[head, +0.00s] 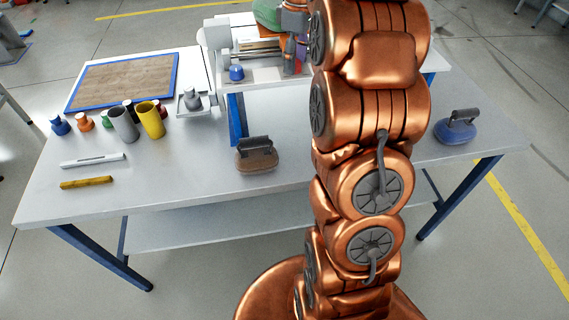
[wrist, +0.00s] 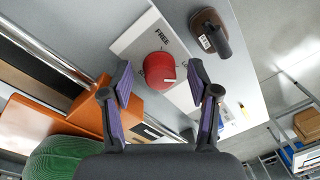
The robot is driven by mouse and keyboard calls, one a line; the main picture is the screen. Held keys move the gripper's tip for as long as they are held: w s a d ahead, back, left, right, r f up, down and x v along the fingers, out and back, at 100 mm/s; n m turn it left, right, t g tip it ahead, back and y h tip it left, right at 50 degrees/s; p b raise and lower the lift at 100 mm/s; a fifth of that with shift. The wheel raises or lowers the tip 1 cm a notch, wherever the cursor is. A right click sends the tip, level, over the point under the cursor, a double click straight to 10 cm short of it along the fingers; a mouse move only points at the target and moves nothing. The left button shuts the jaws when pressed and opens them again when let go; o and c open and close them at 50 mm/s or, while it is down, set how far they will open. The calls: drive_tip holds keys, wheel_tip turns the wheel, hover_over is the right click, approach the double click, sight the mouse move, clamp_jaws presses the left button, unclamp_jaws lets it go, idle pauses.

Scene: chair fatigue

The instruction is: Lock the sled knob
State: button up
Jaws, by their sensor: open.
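The red round knob (wrist: 160,67) sits on a pale plate (wrist: 128,42) in the wrist view. The plate reads "FREE" above the knob; other lettering beside the knob is partly covered. A small white mark shows at the knob's lower edge. My gripper (wrist: 161,68) is open, with one purple-padded finger on each side of the knob in this view. I cannot tell whether either finger touches it. An orange block (wrist: 75,112), possibly the sled, lies to the left of the knob.
A brown handled block (wrist: 209,36) lies close to the knob's plate. A green rounded thing (wrist: 62,158) is near my gripper. On the table (head: 190,180) stand a yellow cup (head: 151,120), a grey cup (head: 123,126) and a blue handled block (head: 456,130).

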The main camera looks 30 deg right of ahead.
sight(288, 76)
drive_tip(key=n+p, duration=0.3)
drive_tip(key=n, duration=0.2)
drive_tip(key=shift+p, duration=0.4)
drive_tip(key=shift+w+d+r+b, duration=0.15)
drive_tip(key=shift+r+b, duration=0.25)
drive_tip(key=shift+r, duration=0.45)
drive_tip(key=shift+w+a+r+b, duration=0.1)
drive_tip(key=shift+r+b, duration=0.25)
drive_tip(key=shift+r, duration=0.45)
drive_tip(key=shift+d+r+b, duration=0.1)
drive_tip(key=shift+r+b, duration=0.45)
drive_tip(key=shift+r, duration=1.65)
drive_tip(key=s+a+f+m+p, duration=0.2)
drive_tip(key=s+a+m, duration=0.3)
drive_tip(key=s+a, duration=0.7)
drive_tip(key=s+a+f+m, duration=0.2)
drive_tip(key=s+a+f, duration=0.1)
drive_tip(key=s, duration=0.4)
drive_tip(key=s+a+f+m+g, duration=0.1)
drive_tip(key=s+a+f+m, duration=0.1)
drive_tip(key=s+a+f, duration=0.2)
drive_tip(key=shift+s+a+m+h+p, duration=0.35)
drive_tip(key=shift+s+a, duration=0.45)
drive_tip(key=shift+s, duration=0.85)
drive_tip(key=shift+f, duration=0.1)
